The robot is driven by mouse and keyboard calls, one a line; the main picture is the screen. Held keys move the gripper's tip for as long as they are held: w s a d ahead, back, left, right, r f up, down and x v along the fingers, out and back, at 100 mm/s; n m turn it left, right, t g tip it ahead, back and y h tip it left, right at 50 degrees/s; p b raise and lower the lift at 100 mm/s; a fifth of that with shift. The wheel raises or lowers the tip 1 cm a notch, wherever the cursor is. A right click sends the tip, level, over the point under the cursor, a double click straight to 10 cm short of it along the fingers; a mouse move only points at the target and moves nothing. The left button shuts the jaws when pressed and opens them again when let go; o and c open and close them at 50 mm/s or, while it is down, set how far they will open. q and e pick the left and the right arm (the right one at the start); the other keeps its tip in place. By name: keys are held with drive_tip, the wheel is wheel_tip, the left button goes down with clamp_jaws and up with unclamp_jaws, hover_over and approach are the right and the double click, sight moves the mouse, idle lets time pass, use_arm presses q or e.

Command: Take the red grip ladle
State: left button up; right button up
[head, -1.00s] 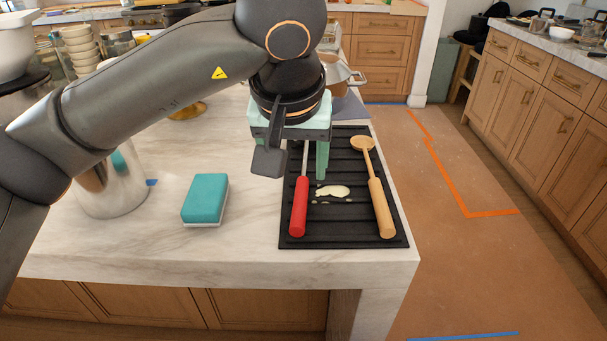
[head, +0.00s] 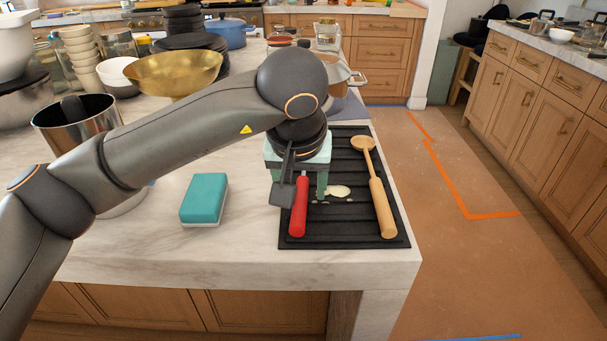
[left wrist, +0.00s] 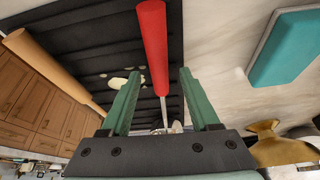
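The red grip ladle (head: 299,208) lies on the left side of a black ribbed mat (head: 345,233), its red handle toward me. Its metal shaft and head are mostly hidden by my arm in the head view. My left gripper (head: 298,184) is open over the far part of the handle. In the left wrist view, the red handle (left wrist: 152,40) and thin shaft run between the two green fingers (left wrist: 160,72), with a gap on each side. I cannot tell whether the fingertips reach down beside it. My right gripper is not in view.
A wooden spoon (head: 381,205) lies right of the ladle, with a pale spill (head: 338,191) between them. A teal sponge (head: 204,198) is on the counter to the left. A metal pot (head: 78,125) and a golden bowl (head: 172,74) stand farther left. The counter's front is clear.

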use_arm(q)
clamp_jaws()
idle(0.6)
